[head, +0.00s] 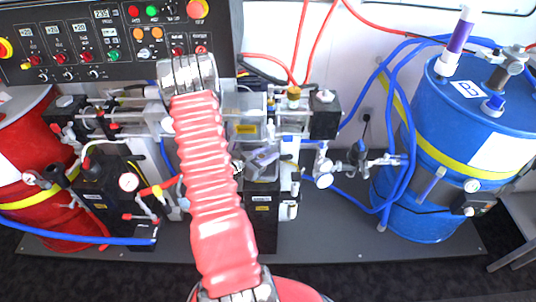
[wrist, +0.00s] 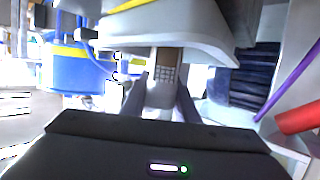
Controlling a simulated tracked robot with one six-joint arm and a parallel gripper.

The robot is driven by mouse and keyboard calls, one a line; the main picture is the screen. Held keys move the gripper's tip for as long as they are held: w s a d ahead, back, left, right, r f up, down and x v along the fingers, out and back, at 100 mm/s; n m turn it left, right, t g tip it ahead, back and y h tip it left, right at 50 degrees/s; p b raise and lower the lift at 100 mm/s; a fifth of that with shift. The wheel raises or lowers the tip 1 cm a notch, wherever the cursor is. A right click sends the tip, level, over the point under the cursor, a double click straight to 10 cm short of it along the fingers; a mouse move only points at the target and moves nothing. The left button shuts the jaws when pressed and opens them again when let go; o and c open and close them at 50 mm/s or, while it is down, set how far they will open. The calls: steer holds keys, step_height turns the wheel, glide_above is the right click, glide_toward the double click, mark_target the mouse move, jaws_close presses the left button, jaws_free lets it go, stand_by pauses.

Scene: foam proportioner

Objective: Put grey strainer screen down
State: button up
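The grey strainer screen (wrist: 165,72) shows in the wrist view as a small mesh-patterned piece, upright between the two dark fingers of my gripper (wrist: 165,98). The fingers look closed on its sides. Its upper end reaches up to a pale grey rounded housing (wrist: 170,30); I cannot tell whether it touches it. In the head view my gripper (head: 262,158) is at the middle of the machine, in front of a clear box-like part, partly behind my red arm. The screen cannot be made out there.
A blue drum (head: 425,190) with hoses stands at the right, a red drum (head: 25,130) at the left. A black control panel (head: 80,50) is at the back left. Pipes, valves and a black pump block (head: 325,115) crowd the middle. The dark base plate (head: 340,235) is bare at front right.

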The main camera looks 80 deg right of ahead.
steer(key=o, duration=0.4)
steer(key=shift+r, duration=0.15)
steer(key=v, duration=1.2)
steer(key=shift+w, duration=0.1)
stand_by(0.8)
